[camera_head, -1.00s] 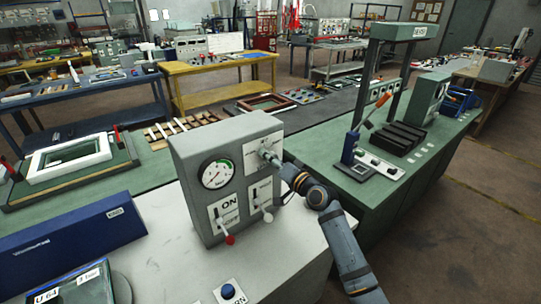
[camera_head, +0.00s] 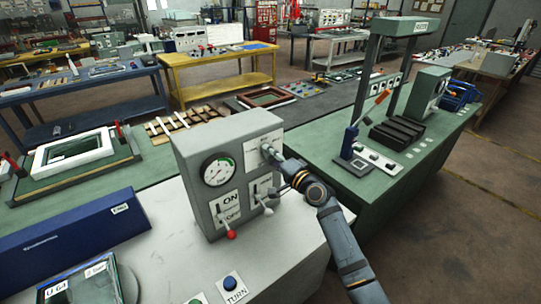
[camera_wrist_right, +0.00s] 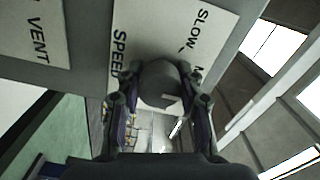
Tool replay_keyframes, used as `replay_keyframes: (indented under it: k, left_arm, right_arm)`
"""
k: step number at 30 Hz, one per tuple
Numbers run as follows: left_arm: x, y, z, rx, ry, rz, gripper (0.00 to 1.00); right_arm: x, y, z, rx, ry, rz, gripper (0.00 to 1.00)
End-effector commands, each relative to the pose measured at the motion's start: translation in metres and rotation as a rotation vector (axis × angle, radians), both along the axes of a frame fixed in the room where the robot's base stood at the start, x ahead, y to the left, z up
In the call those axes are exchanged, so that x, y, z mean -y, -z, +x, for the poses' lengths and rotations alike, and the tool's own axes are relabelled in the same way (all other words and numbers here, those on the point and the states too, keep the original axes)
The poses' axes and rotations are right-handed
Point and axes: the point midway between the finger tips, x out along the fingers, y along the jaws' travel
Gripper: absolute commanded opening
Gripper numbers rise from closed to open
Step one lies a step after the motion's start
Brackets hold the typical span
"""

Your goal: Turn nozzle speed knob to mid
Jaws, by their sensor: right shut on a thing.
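A grey control box (camera_head: 228,175) stands on the white table. It carries a round gauge (camera_head: 218,170) and a label plate at its upper right. My right gripper (camera_head: 269,152) reaches that plate from the right. In the right wrist view, its two fingers (camera_wrist_right: 160,78) are closed around the sides of a round dark grey knob (camera_wrist_right: 158,90). The knob's pointer direction cannot be made out. My left gripper is not in view.
Below the gauge are a red-tipped lever (camera_head: 231,235) by an "ON" label and a grey-tipped lever (camera_head: 267,210), close under my right arm. A blue "TURN" button (camera_head: 230,283) lies in front. A green bench (camera_head: 400,185) stands to the right.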

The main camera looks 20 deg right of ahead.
Motion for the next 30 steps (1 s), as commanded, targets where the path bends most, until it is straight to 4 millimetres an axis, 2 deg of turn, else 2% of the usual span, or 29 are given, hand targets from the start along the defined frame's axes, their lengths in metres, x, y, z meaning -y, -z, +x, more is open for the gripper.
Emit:
replay_keyframes:
  k: [9,10,15,25,30]
  left_arm:
    - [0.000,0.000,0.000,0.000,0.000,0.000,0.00]
    - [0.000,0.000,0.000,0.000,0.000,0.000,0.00]
    - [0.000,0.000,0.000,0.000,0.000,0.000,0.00]
    - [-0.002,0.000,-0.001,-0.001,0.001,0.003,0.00]
    - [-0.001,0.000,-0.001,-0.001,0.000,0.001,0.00]
  right_arm:
    - [0.000,0.001,0.000,-0.001,0.000,0.001,0.06]
    - [0.000,0.001,0.000,-0.001,0.000,0.001,0.38]
    - [0.000,0.001,0.000,-0.001,0.000,0.000,0.61]
    - [0.001,0.001,-0.003,-0.001,0.000,-0.001,0.61]
    - [0.011,0.002,-0.030,-0.003,-0.001,-0.007,0.61]
